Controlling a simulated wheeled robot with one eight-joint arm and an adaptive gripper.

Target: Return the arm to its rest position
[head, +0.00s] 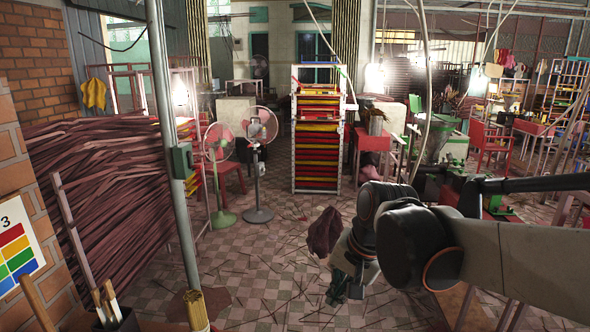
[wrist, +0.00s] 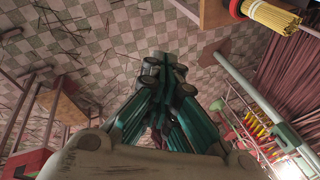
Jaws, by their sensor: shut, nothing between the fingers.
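My arm reaches in from the right side of the head view and bends down over the littered tiled floor. My gripper (head: 345,288) hangs low near the middle of that view, pointing down. In the wrist view my gripper (wrist: 165,65) shows its dark teal fingers drawn together, with nothing between them. A dark reddish-brown cloth-like thing (head: 324,232) shows just left of my arm in the head view; I cannot tell whether it lies on the floor or stands behind the arm.
A rack of red and yellow trays (head: 318,130) stands ahead. Two fans (head: 259,165) stand left of it. A grey pole (head: 172,140) and a pile of dark sticks (head: 95,185) are at left. A green machine (head: 440,140) is at right. The middle floor (head: 265,255) is open.

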